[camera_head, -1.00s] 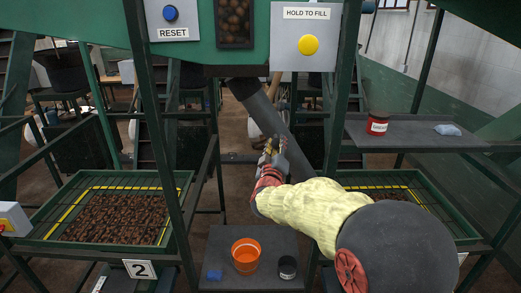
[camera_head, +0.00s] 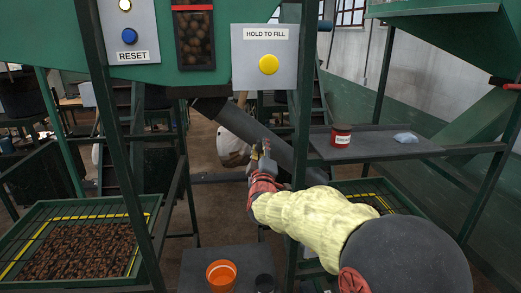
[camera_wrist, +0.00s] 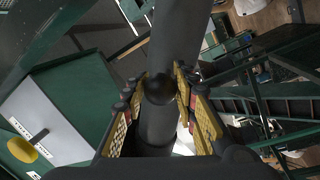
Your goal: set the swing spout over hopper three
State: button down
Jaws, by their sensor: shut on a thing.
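The swing spout is a dark grey pipe (camera_head: 233,122) that slants down to the right from under the green machine body. Its lower end is partly hidden behind a green post and my arm. My gripper (camera_head: 263,158) is shut on the spout, partway along it. In the wrist view the pipe (camera_wrist: 177,38) runs between the yellow-padded fingers (camera_wrist: 158,100), with a dark round knob (camera_wrist: 158,88) between them. A right-hand tray hopper (camera_head: 365,190) with a yellow-marked edge is mostly hidden behind my arm; its number cannot be seen. A left hopper (camera_head: 148,215) holds brown nuts.
A green post (camera_head: 302,100) stands just right of my gripper. A grey shelf (camera_head: 370,148) with a red tin (camera_head: 341,135) and a cloth (camera_head: 405,137) is to the right. An orange bucket (camera_head: 221,275) and dark cup (camera_head: 264,283) stand below. A panel has a yellow button (camera_head: 268,64).

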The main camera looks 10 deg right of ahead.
jog(key=shift+d+r, duration=0.1)
jog(key=shift+r, duration=0.3)
jog(key=c, duration=1.7)
grip_release()
jog(key=shift+o, duration=1.4)
jog(key=shift+f, duration=0.1)
jog(key=shift+f, duration=0.1)
jog(key=shift+s, duration=0.1)
jog(key=v, duration=1.1)
jog(key=shift+s+f, duration=0.15)
jog(key=shift+s, duration=0.2)
